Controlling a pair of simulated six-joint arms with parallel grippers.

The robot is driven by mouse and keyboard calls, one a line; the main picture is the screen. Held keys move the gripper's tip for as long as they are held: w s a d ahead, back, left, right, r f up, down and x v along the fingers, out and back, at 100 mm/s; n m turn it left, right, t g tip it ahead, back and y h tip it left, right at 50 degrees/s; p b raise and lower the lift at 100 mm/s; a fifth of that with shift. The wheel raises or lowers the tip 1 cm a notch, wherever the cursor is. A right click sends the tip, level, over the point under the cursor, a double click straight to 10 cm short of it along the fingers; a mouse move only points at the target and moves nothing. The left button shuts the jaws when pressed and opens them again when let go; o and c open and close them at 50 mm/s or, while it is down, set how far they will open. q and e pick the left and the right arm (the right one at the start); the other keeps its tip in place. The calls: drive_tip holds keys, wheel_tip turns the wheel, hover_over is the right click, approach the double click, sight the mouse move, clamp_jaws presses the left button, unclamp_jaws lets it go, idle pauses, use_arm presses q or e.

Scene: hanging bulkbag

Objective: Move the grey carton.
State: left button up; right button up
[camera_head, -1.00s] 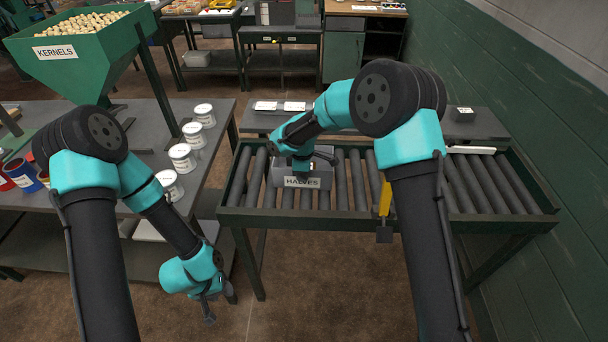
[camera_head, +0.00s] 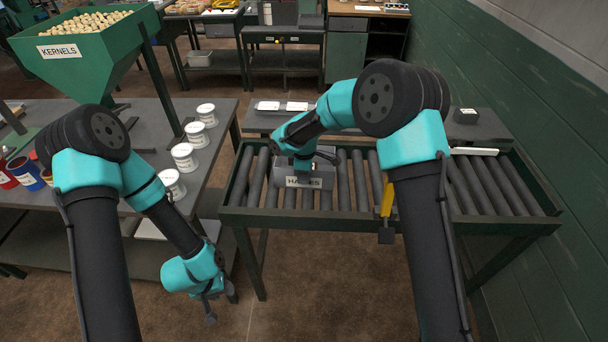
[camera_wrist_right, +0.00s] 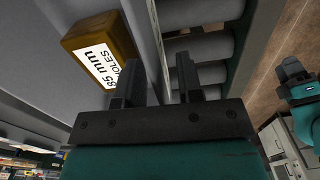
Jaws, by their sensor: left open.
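The grey carton (camera_head: 327,181), with a HALVES label on its front, stands on the roller conveyor (camera_head: 344,195) at its left part. My left gripper (camera_head: 209,308) is open and empty, low over the floor beside the left table, away from the carton.
White tubs (camera_head: 184,157) stand along the left table's edge (camera_head: 232,115). A brown box (camera_wrist_right: 103,50) marked HOLES shows in the right wrist view. A grey bench (camera_head: 487,127) lies behind the conveyor. A yellow-handled tool (camera_head: 386,200) is at the conveyor's front rail.

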wheel_tip(320, 180, up, 17)
idle(0.5)
idle(0.4)
